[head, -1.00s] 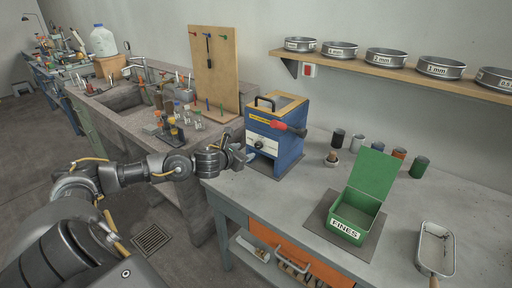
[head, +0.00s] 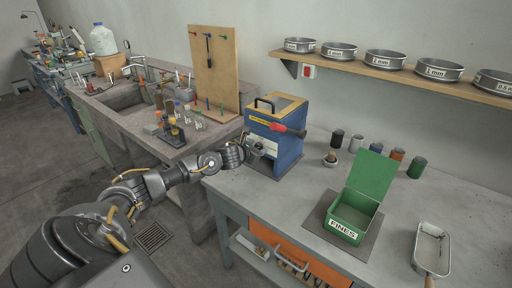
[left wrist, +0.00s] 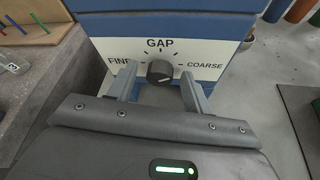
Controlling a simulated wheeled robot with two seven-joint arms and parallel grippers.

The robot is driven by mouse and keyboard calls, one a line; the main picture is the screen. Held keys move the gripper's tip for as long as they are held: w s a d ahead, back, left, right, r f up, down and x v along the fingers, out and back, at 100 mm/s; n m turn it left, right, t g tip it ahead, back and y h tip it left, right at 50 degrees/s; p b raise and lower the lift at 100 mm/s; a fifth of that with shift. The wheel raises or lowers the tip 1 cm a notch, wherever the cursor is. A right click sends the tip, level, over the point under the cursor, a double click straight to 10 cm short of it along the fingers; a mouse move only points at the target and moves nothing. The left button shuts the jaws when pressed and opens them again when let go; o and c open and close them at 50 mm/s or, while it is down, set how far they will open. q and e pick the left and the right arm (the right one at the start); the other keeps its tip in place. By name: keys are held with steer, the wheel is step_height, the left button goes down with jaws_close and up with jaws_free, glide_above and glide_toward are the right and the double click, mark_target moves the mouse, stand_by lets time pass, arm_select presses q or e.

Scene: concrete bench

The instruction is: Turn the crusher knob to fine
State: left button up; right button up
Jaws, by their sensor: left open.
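The blue crusher (head: 290,149) stands on the bench with a wooden-topped lid and a red-handled lever. In the left wrist view, its white GAP panel (left wrist: 205,50) has FINE on the left and COARSE on the right. The dark round knob (left wrist: 160,71) sits at the panel's middle; I cannot tell its pointer direction for certain. My left gripper (left wrist: 159,74) is open, with one finger on each side of the knob and visible space beside it. In the head view the left gripper (head: 257,151) is at the crusher's front and hides the knob. My right gripper is not in view.
A green FINES box (head: 346,235) with raised lid stands on a dark mat to the right. A metal scoop pan (head: 431,247) lies farther right. Several small jars stand behind the box. A pegboard (head: 213,75) and sink are left of the crusher. Sieves line the shelf (head: 390,70).

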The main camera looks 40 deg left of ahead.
arm_select(q)
steer(key=shift+w, duration=0.1)
steer(key=c, duration=1)
steer(key=shift+o, duration=0.2)
